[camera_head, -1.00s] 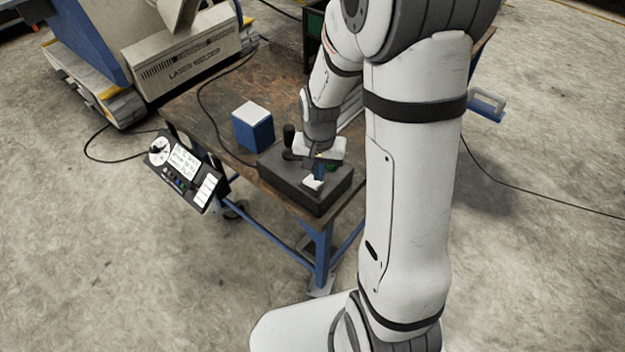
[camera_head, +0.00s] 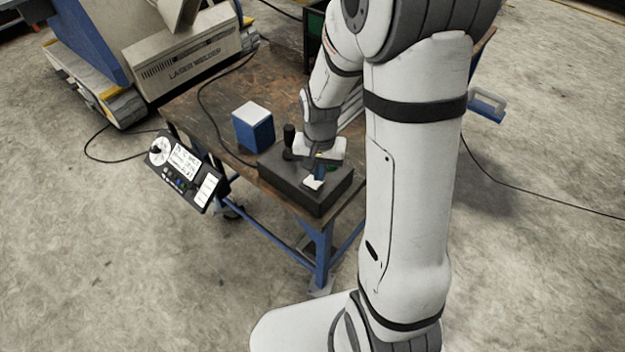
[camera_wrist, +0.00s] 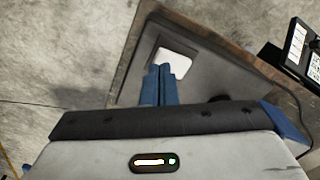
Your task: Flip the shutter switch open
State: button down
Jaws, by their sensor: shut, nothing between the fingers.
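The white switch (camera_head: 314,182) is a small rocker plate on top of a dark grey control box (camera_head: 335,199) at the table's front corner. In the wrist view the switch (camera_wrist: 174,62) sits in a dark square recess just beyond my fingertips. My gripper (camera_head: 318,178) points down at the box, with its blue fingers shut together and empty. In the wrist view the tips of my gripper (camera_wrist: 158,68) are at the near left edge of the switch. I cannot tell whether they touch it, and they hide part of that edge.
A black joystick knob (camera_head: 289,138) stands on the box left of my gripper. A blue box with a white top (camera_head: 253,127) stands on the worn table (camera_head: 195,103). A control panel (camera_head: 186,171) hangs at the table's left edge, and a cable runs across the tabletop.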

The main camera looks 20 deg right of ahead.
jog(key=shift+f+b, duration=0.9)
jog(key=shift+f, duration=0.2)
dwell(0.8)
jog(key=shift+r, duration=0.1)
jog(key=shift+r+p, duration=2.5)
jog(key=shift+r, duration=0.9)
jog(key=s+r+n+t, duration=0.3)
jog(key=s+r+n, duration=0.1)
jog(key=s+r, duration=1)
notch_tip(320, 180, up, 3)
jog(key=shift+s+f+n, duration=0.15)
jog(key=shift+s+n, duration=0.1)
jog(key=shift+n, duration=0.15)
jog(key=shift+a, duration=0.1)
